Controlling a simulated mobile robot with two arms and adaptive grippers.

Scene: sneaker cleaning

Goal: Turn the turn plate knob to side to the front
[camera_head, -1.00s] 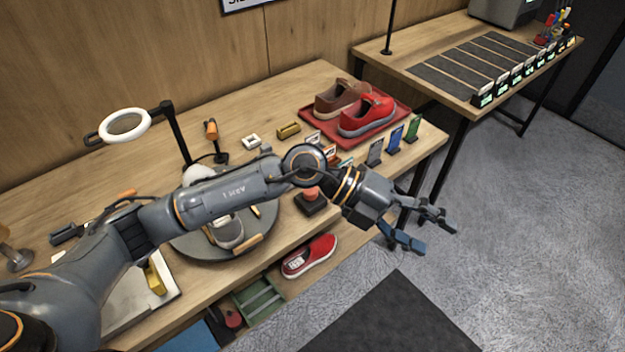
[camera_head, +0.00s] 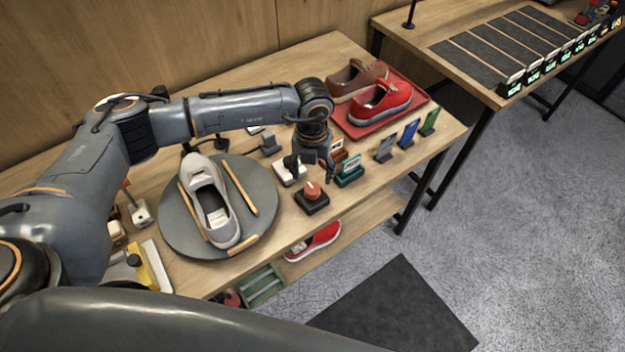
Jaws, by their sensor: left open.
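The turn plate (camera_head: 264,222) is a round grey disc on the wooden table. A light grey sneaker (camera_head: 203,187) and wooden-coloured bars (camera_head: 241,188) lie on it. The knob (camera_head: 312,188) is a small orange-red piece on a dark square base (camera_head: 312,203), right of the plate. My left gripper (camera_head: 314,170) is open and points down just above and behind the knob, apart from it as far as I can tell. The knob's facing is too small to tell. My right gripper is out of view.
Coloured cards in holders (camera_head: 349,172) stand close to the right of the gripper. A red tray (camera_head: 424,98) with brown (camera_head: 357,80) and red (camera_head: 381,101) shoes is behind. A red shoe (camera_head: 316,242) sits on the lower shelf. A yellow item (camera_head: 146,268) lies left of the plate.

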